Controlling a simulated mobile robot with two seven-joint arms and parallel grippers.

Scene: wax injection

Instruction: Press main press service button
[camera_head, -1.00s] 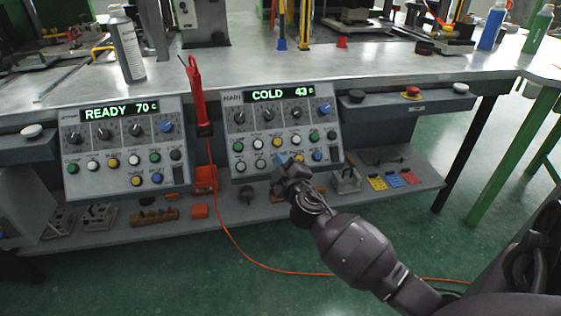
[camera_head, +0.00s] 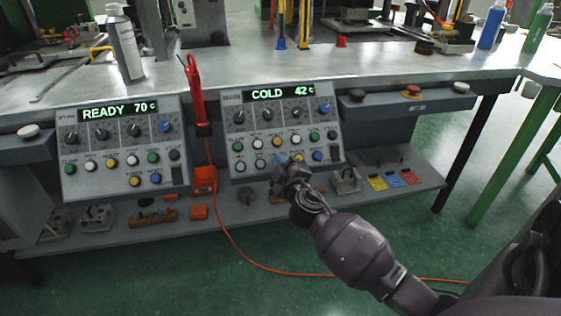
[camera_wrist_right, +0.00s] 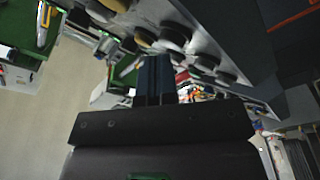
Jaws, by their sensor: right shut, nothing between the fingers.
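The main press panel (camera_head: 285,105) hangs under the bench front in the head view. Its display reads COLD 42 C. It has knobs above and rows of coloured round buttons below. My right gripper (camera_head: 281,161) is in front of its lower button row, fingertips close to the buttons there; contact cannot be told. The gripper is shut and empty. In the right wrist view its fingers (camera_wrist_right: 155,75) are together, with several round buttons (camera_wrist_right: 174,36) beyond them. The button behind the fingertips is hidden, and the labels are too small to read surely. My left gripper is out of view.
A second panel (camera_head: 121,148) reading READY 70 C stands to the left. A red tool (camera_head: 195,90) with an orange cable hangs between the panels. A red button (camera_head: 412,91) sits on the bench edge to the right. A lower shelf (camera_head: 330,205) holds small parts.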

